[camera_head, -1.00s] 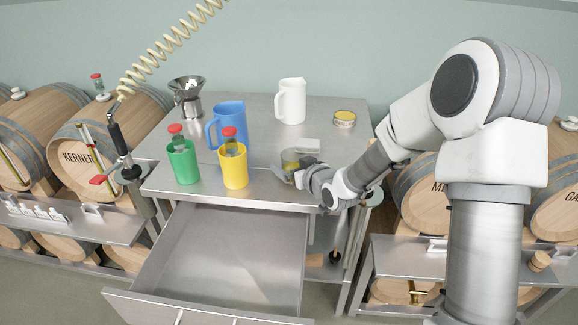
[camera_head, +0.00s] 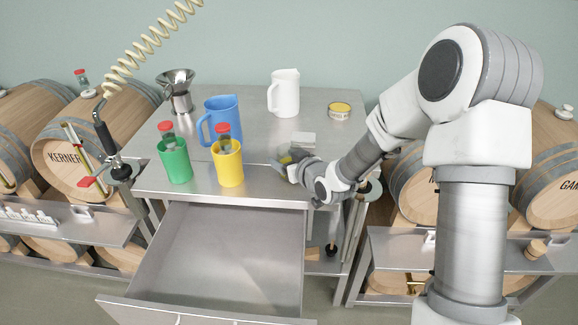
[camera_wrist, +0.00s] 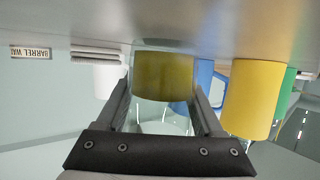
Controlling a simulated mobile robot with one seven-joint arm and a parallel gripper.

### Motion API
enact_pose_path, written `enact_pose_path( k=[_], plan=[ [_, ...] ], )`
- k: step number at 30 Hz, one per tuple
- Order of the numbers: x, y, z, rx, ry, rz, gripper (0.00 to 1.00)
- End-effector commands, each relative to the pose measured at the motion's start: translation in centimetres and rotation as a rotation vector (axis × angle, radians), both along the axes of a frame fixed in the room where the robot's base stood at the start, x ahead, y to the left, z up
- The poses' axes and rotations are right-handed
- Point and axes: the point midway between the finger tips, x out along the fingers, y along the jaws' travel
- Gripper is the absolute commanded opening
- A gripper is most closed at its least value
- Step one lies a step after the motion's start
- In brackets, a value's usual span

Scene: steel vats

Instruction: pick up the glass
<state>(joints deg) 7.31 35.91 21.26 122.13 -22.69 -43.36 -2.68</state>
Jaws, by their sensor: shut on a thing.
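The glass is a clear tumbler holding olive-yellow liquid. In the wrist view, which is upside down, the glass (camera_wrist: 163,76) stands between the two fingers of my gripper (camera_wrist: 161,90), which is shut on it. In the head view my gripper (camera_head: 285,166) is at the front right of the steel table, and its fingers and hand hide most of the glass. The glass looks upright; I cannot tell whether its base touches the table.
A yellow cup (camera_head: 229,166), a green cup (camera_head: 176,161) and a blue jug (camera_head: 224,120) stand left of my gripper. A white jug (camera_head: 285,93) and a yellow-topped tin (camera_head: 340,111) stand behind. An open drawer (camera_head: 225,255) juts out below the table.

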Motion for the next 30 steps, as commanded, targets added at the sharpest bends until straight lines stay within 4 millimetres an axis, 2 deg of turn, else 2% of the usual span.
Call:
enact_pose_path(
  k=[1, 7, 20, 30],
  plan=[
    [0.0, 0.0, 0.0, 0.000, 0.000, 0.000, 0.37],
    [0.0, 0.0, 0.0, 0.000, 0.000, 0.000, 0.01],
    [0.0, 0.0, 0.5, 0.000, -0.002, 0.000, 0.00],
    [0.1, 0.0, 2.9, -0.001, -0.004, 0.000, 0.00]
  ],
)
